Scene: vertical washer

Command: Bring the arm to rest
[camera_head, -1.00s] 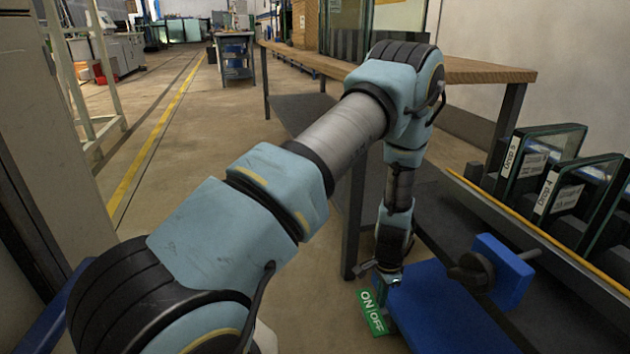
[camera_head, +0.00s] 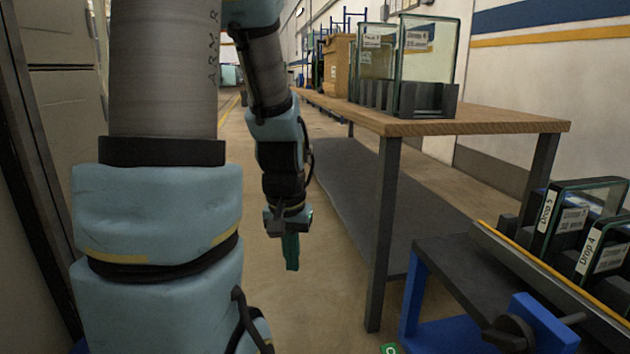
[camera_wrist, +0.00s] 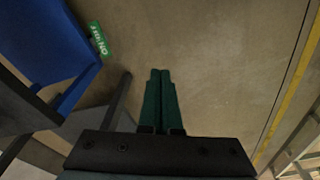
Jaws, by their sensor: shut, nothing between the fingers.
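My gripper (camera_head: 291,262) hangs at the end of my arm, pointing down over bare floor, left of the wooden table. Its green fingers are together with nothing between them, as the wrist view (camera_wrist: 161,78) also shows. My arm rises at the left of the head view and bends down to the gripper; its upper bend is cut off by the top edge.
A wooden table (camera_head: 480,122) with glass panes (camera_head: 428,60) in holders stands right of my gripper. A blue-framed bench (camera_head: 411,300) with panes marked Drop 4 and Drop 5 is at lower right. The floor around my gripper is clear.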

